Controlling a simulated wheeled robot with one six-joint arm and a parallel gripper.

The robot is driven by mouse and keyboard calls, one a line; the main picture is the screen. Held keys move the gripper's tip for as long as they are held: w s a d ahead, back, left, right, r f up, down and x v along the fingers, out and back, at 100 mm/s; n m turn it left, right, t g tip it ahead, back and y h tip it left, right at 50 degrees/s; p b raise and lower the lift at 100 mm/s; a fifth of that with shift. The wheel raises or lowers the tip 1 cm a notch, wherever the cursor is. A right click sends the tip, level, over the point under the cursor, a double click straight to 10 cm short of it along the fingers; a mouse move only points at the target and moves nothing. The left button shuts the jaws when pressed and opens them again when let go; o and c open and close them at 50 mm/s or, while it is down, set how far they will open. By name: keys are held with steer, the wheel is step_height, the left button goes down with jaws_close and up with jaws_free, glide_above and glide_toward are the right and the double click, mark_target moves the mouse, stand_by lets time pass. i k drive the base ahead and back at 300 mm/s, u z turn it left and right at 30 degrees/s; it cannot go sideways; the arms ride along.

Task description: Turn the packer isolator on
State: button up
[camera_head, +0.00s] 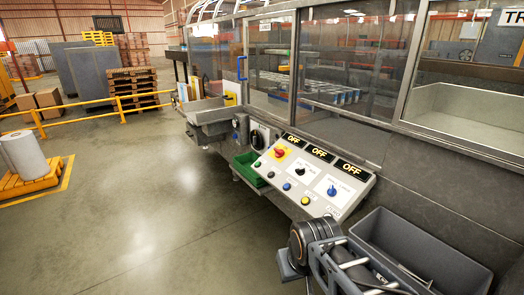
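A sloped light-grey control panel (315,182) stands right of centre, on the front of the packing machine. A red rotary switch on a yellow plate (281,152) is at its upper left, a black knob (300,171) in the middle and a blue knob (332,190) at the right. Three black signs above them read OFF, the left one (293,139) over the red switch. Labels are too small to read, so I cannot tell which switch is the packer isolator. Dark arm-like parts show at the lower right, apart from the panel; no gripper fingers can be made out.
Small push buttons (305,200) line the panel's lower edge. A green bin (248,168) sits left of the panel, and a grey tray (420,255) is at the lower right. The concrete floor (150,220) to the left is clear; yellow rails (120,105) stand farther back.

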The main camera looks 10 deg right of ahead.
mark_target(278, 153)
steer(key=u, duration=0.8)
steer(key=i, duration=2.5)
steer(key=z, duration=1.3)
steer(key=i, duration=0.85)
steer(key=z, duration=0.95)
